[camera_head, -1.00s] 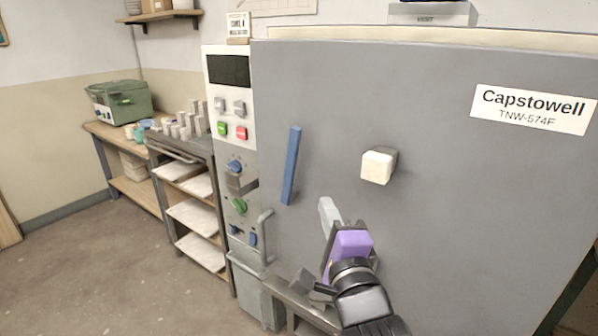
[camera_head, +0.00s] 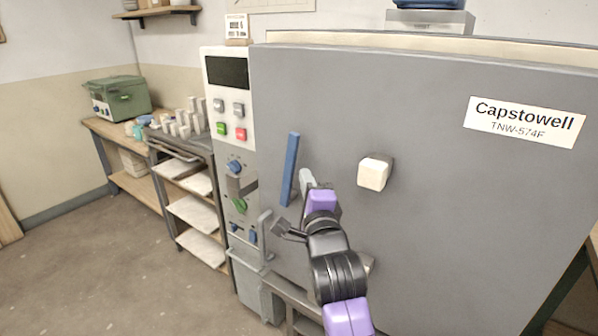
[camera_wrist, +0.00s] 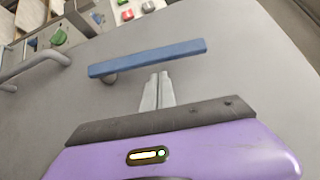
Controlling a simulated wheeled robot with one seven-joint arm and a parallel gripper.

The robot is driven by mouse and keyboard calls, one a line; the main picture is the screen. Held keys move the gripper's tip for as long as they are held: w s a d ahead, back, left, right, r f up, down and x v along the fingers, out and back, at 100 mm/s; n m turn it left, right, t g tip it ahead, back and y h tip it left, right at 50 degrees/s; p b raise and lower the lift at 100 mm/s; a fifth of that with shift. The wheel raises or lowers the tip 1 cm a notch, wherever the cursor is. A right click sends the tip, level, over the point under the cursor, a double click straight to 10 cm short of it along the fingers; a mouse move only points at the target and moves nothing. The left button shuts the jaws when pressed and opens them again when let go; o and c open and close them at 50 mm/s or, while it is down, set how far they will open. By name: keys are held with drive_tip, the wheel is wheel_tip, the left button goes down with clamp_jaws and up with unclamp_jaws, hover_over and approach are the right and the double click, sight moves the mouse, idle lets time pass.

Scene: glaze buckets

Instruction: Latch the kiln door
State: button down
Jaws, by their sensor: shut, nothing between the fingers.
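The grey kiln door (camera_head: 430,200) fills the right of the head view and looks close to the control column. A blue bar handle (camera_head: 289,168) stands nearly upright, slightly tilted, near the door's left edge. In the wrist view the blue handle (camera_wrist: 147,59) lies across the picture, just beyond my fingertips. My gripper (camera_head: 306,177) is just right of the handle, its fingers shut together and empty. The fingers (camera_wrist: 157,90) point at the handle's middle; I cannot tell whether they touch it. A pale block knob (camera_head: 374,173) sits on the door to the right.
The control column (camera_head: 229,130) with buttons and knobs stands left of the door. A grey curved bar (camera_head: 265,236) sticks out below the handle. A rack (camera_head: 190,212) and a bench with a green box (camera_head: 117,97) are farther left. The floor at left is clear.

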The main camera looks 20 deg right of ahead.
drive_tip(key=shift+w+a+r, duration=0.2)
drive_tip(key=shift+w+a, duration=0.35)
drive_tip(key=shift+w, duration=0.25)
drive_tip(key=shift+r+p, duration=0.1)
drive_tip(key=shift+p, duration=0.2)
